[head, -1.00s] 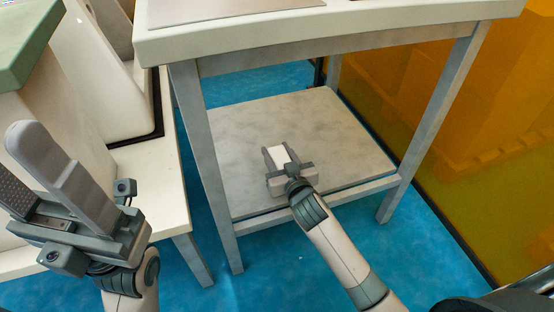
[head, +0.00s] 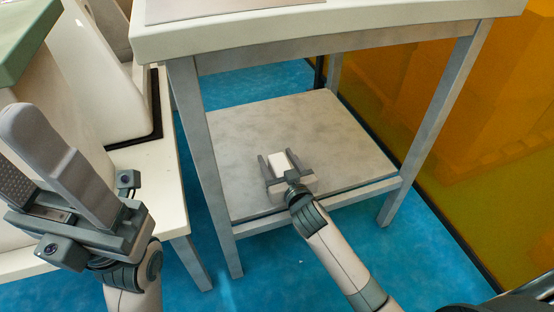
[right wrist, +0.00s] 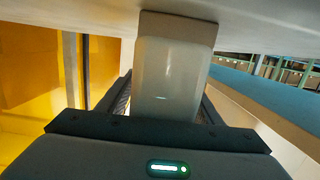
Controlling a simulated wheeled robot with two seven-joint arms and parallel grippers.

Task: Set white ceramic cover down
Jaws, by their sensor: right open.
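The white ceramic cover (head: 279,161) is a small white block on the grey lower shelf (head: 330,135) of the table. My right gripper (head: 278,156) is open around it, with one finger on each side and gaps between the fingers and the cover in the head view. In the right wrist view the cover (right wrist: 168,75) stands between the spread fingers, its far end against the pale shelf surface. My left gripper (head: 10,138) is open and empty at the left edge, its fingertips partly cut off.
The table's top (head: 330,30) overhangs the shelf, with grey legs (head: 204,170) at the corners. A white bench (head: 150,190) with a white ceramic piece (head: 105,80) stands at left. An orange see-through wall (head: 480,130) is at right. The shelf around the cover is clear.

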